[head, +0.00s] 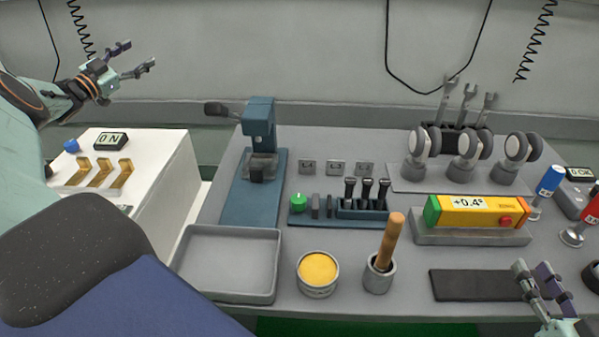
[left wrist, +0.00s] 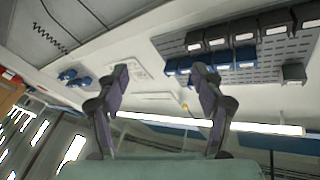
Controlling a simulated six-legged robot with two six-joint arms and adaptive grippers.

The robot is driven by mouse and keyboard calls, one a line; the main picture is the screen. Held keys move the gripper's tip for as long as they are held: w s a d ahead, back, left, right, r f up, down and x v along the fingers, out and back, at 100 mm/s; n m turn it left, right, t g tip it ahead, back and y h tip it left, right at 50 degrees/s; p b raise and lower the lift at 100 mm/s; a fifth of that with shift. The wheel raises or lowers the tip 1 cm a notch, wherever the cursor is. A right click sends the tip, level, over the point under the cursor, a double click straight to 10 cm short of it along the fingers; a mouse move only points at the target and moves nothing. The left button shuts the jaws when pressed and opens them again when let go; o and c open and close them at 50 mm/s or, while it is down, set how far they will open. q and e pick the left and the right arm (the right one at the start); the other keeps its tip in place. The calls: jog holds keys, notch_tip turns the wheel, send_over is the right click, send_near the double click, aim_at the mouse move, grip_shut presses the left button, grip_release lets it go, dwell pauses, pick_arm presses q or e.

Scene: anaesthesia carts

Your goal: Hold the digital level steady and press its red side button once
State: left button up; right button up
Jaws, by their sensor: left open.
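The digital level (head: 480,203) is a yellow bar with a green left end, an orange right end and a display reading +0.4°. It lies in a grey cradle (head: 470,239) at the right of the bench. Its red side button (head: 506,221) is on the front face near the right end. My right gripper (head: 532,268) is at the lower right, in front of and below the level, apart from it, open and empty. My left gripper (head: 137,57) is raised at the upper left, far from the level, open and empty. The left wrist view shows its spread fingers (left wrist: 160,76).
A black mat (head: 474,285) lies in front of the cradle. Wheel-like stands (head: 466,150) are behind the level; blue and red-handled tools (head: 548,181) stand right of it. A mortar with pestle (head: 380,273), yellow tin (head: 318,272) and empty grey tray (head: 228,264) are further left.

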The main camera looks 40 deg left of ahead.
jog(key=shift+s, duration=0.1)
pick_arm(q)
jog(key=w+d+r+n+h, duration=0.2)
jog(key=w+d+h, duration=0.1)
jog(key=w+d, duration=0.6)
jog(key=w+d+r+n+h, duration=0.2)
jog(key=w+d, duration=0.6)
jog(key=d, duration=0.3)
jog(key=w+d+r+n+g+h, duration=0.1)
jog(key=w+d+n+h, duration=0.1)
jog(key=d, duration=1.1)
jog(key=w+d+n+g+h, duration=0.1)
jog(key=w+d+n+h, duration=0.15)
jog(key=d, duration=0.95)
jog(key=d+g, duration=0.1)
jog(key=d, duration=0.6)
pick_arm(e)
jog(key=shift+d, duration=0.1)
pick_arm(q)
jog(key=m+g+h, duration=0.4)
jog(key=m+g, duration=0.6)
jog(key=m, duration=0.6)
send_near(444, 202)
jog(key=shift+n, duration=0.25)
jog(key=shift+x, duration=3.85)
